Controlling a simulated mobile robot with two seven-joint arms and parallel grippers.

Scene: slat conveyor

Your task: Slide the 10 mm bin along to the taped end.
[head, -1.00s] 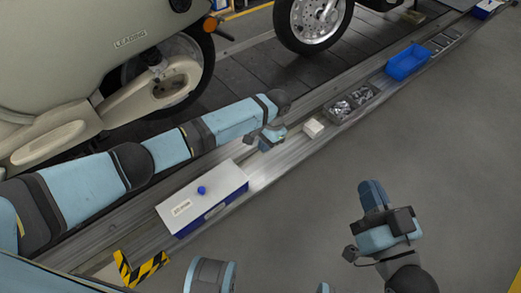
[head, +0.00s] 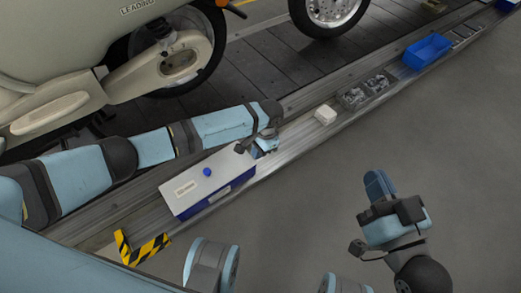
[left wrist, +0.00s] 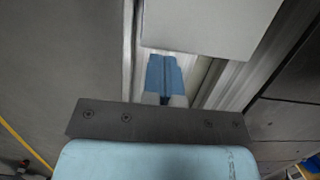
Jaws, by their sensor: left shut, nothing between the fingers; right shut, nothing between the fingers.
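The bin (head: 184,210) is a blue box with a white lid, a blue knob and a label too small to read. It sits on the slatted rail, just short of the yellow-black tape (head: 143,250) at the rail's near-left end. In the left wrist view its pale lid (left wrist: 200,25) fills the top. My left gripper (head: 266,147) is shut and empty at the bin's far-right end, fingers low by that end face; I cannot tell whether they touch. The shut fingers also show in the left wrist view (left wrist: 164,75). My right gripper (head: 378,183) is shut and empty over the grey floor.
Farther along the rail are a small white box (head: 325,115), grey trays of metal parts (head: 363,93) and an open blue bin (head: 427,50). A cream scooter (head: 60,60) stands behind the rail. The floor in front is clear.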

